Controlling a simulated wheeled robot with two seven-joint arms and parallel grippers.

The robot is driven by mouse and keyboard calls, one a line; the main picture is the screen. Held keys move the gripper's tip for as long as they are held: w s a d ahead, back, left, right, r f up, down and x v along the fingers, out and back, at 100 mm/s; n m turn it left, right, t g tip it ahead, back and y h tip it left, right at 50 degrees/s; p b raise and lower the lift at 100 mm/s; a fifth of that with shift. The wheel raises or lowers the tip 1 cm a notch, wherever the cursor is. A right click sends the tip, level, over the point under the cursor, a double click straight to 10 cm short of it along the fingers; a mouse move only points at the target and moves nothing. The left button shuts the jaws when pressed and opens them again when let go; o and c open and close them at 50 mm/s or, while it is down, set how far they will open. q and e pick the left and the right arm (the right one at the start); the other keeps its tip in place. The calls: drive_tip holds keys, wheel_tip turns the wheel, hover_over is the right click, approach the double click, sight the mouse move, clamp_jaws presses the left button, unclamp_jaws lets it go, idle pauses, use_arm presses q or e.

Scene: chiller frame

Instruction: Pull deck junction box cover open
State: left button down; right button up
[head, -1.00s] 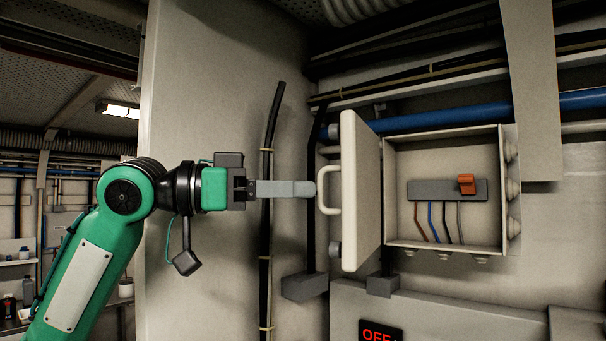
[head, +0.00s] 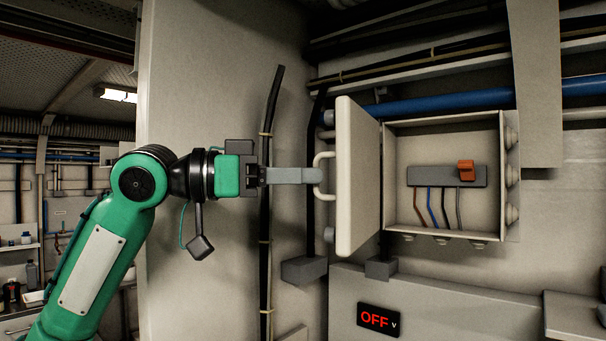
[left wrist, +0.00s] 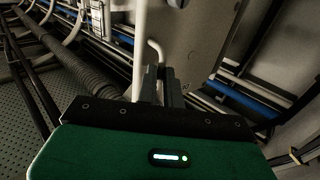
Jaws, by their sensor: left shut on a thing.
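The junction box (head: 510,215) is on the wall, and its cover (head: 356,180) stands swung wide open on the left side. Inside the box are a grey terminal strip with an orange switch (head: 466,171) and several coloured wires. My left gripper (head: 318,175) is shut on the pale U-shaped handle (head: 326,193) on the cover's outer face. In the left wrist view the fingers (left wrist: 160,88) close around the handle bar (left wrist: 155,48), partly hiding it. My right gripper is not in view.
A dark vertical cable (head: 266,190) runs down the wall panel behind my left gripper. A blue pipe (head: 440,102) passes behind and above the box. A display reading OFF (head: 378,320) sits below.

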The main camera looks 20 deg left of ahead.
use_arm(q)
drive_tip(key=w+a+p, duration=0.1)
drive_tip(key=w+a, duration=0.2)
drive_tip(key=a, duration=0.3)
drive_tip(key=shift+w, duration=0.4)
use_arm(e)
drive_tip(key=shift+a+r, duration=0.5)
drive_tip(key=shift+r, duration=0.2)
use_arm(q)
drive_tip(key=c, duration=1.5)
unclamp_jaws()
drive_tip(key=shift+d, duration=0.1)
drive_tip(key=shift+c, duration=0.2)
drive_tip(key=b+v, duration=0.5)
drive_tip(key=v, duration=0.8)
drive_tip(key=shift+a, duration=0.25)
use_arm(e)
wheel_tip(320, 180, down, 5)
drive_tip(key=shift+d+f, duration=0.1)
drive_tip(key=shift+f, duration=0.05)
use_arm(q)
drive_tip(key=shift+s, duration=0.1)
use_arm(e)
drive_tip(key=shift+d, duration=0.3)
